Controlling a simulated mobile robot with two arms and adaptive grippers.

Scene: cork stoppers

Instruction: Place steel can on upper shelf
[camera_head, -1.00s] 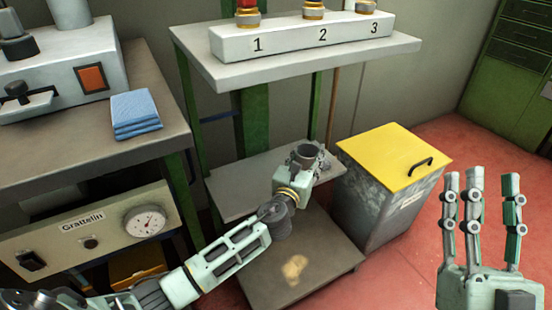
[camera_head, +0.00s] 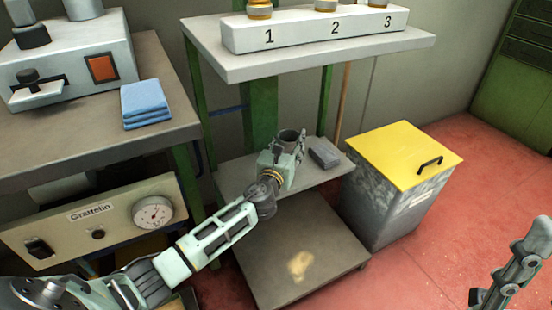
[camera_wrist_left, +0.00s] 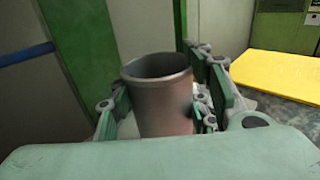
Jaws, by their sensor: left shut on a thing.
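The steel can (camera_head: 291,135) is a grey, open-topped cylinder. My left gripper (camera_head: 287,148) is shut on it, over the middle shelf (camera_head: 233,181) of the stand. In the left wrist view the can (camera_wrist_left: 158,95) is upright between the fingers of the left gripper (camera_wrist_left: 160,108); its base is hidden, so I cannot tell whether it touches the shelf. The stand's upper shelf (camera_head: 235,66) is a pale board above, carrying a white block numbered 1, 2, 3 (camera_head: 313,30). My right gripper (camera_head: 522,262) is partly in view at the lower right edge.
A dark grey block (camera_head: 324,153) lies on the middle shelf, right of the can. A yellow-lidded metal bin (camera_head: 405,155) stands right of the stand. On the left, a bench (camera_head: 95,147) holds a machine (camera_head: 70,60) and folded blue cloths (camera_head: 145,103). The lower shelf (camera_head: 290,235) is mostly clear.

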